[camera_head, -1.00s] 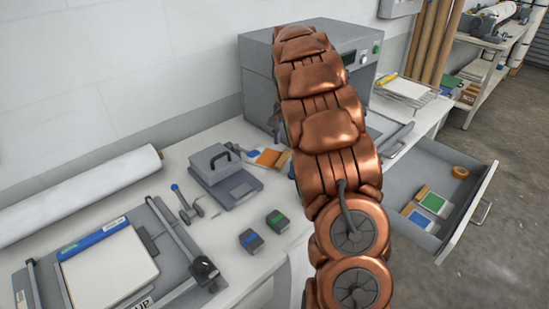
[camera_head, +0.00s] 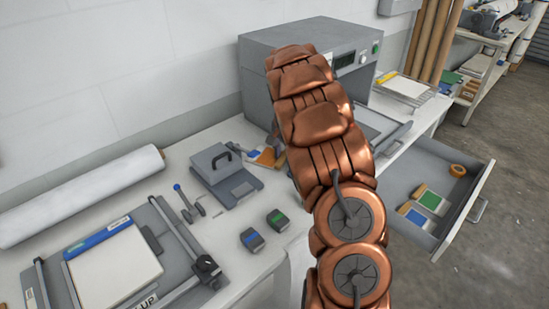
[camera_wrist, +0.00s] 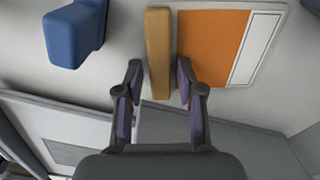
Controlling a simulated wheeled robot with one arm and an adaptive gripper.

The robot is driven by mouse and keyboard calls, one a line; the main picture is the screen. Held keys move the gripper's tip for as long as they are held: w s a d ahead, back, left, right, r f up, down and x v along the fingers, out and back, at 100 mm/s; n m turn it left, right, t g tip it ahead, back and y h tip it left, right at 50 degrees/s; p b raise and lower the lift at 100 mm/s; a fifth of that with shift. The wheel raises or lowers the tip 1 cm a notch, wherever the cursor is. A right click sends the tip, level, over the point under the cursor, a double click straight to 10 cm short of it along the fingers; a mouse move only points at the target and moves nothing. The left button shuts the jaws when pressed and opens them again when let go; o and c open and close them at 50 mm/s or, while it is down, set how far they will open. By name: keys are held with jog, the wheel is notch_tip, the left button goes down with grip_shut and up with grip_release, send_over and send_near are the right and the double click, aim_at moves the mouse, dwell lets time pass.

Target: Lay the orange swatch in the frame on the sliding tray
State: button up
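The orange swatch (camera_wrist: 208,45) lies on the bench, with a tan bar (camera_wrist: 158,50) along its left side and a white strip on its right in the wrist view. In the head view the orange swatch (camera_head: 267,157) lies in front of the grey press, partly behind my arm. My gripper (camera_wrist: 159,76) is open, its fingers on either side of the tan bar's lower part; whether they touch it I cannot tell. The sliding tray (camera_head: 397,139) sticks out at the press's right, partly hidden by my arm. Its frame is not clearly visible.
A blue block (camera_wrist: 75,35) is left of the swatch. The grey press (camera_head: 290,60) stands behind. A lever device (camera_head: 225,178), two small dark boxes (camera_head: 253,240) and a cutting board (camera_head: 115,268) lie left. An open drawer (camera_head: 400,180) holds blue and green swatches.

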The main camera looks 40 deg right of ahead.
grip_shut()
notch_tip(320, 180, up, 28)
jog(key=p, duration=0.5)
jog(key=shift+p, duration=0.4)
dwell(0.4)
jog(key=shift+s, duration=0.1)
